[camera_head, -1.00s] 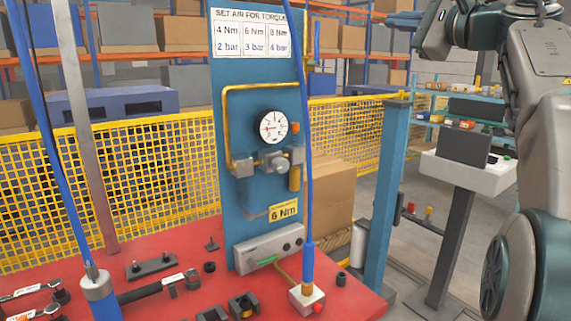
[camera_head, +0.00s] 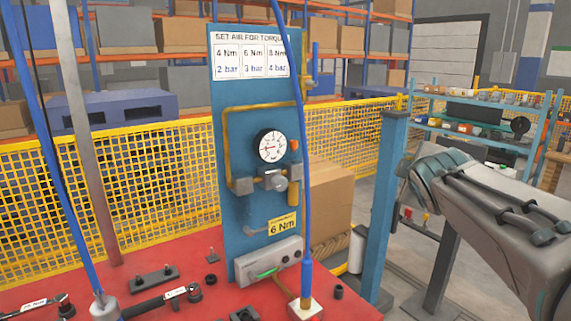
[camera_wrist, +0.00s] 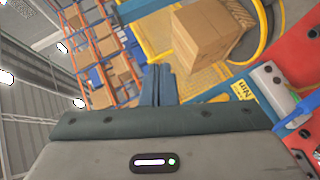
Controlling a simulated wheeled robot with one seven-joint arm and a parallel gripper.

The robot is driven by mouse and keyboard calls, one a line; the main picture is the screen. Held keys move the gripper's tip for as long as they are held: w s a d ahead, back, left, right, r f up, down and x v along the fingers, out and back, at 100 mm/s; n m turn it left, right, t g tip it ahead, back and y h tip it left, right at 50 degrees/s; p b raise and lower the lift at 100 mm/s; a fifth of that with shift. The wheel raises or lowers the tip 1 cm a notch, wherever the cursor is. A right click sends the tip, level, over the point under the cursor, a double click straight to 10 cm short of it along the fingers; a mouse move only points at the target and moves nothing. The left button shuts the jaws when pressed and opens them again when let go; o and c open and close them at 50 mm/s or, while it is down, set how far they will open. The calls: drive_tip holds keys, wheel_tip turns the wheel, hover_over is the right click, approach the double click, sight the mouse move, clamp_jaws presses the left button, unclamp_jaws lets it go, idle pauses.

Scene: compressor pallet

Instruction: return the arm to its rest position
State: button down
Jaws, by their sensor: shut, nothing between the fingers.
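My gripper (camera_wrist: 158,86) shows in the wrist view as two blue-grey fingers side by side, shut and empty. It is clear of the red bench and touches nothing that I can see. In the head view my arm (camera_head: 495,225) fills the lower right, to the right of the blue post. The gripper itself is outside that view.
A blue panel (camera_head: 229,125) with a pressure gauge (camera_head: 271,146) stands on the red bench (camera_head: 180,250). A blue post (camera_head: 383,200) and a cardboard box (camera_head: 330,205) stand right of it. A yellow mesh fence (camera_head: 165,165) runs behind. Blue shelving (camera_head: 480,110) is farther right.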

drive_tip(key=s+a+f+m+g+y, duration=0.1)
drive_tip(key=s+a+f+m+g, duration=0.2)
drive_tip(key=s+f, duration=0.4)
drive_tip(key=s+a+f+m+g+y+p, duration=0.1)
drive_tip(key=s+a+f+m+g, duration=0.3)
drive_tip(key=s+f, duration=0.4)
drive_tip(key=s+a+f+m+g+y+p, duration=0.1)
drive_tip(key=s+a+f+m+g+y, duration=0.1)
drive_tip(key=s+f+m, duration=0.3)
wheel_tip(320, 180, down, 3)
drive_tip(key=shift+s+a+r+g, duration=0.15)
drive_tip(key=shift+s+a+g, duration=0.7)
drive_tip(key=shift+s, duration=0.3)
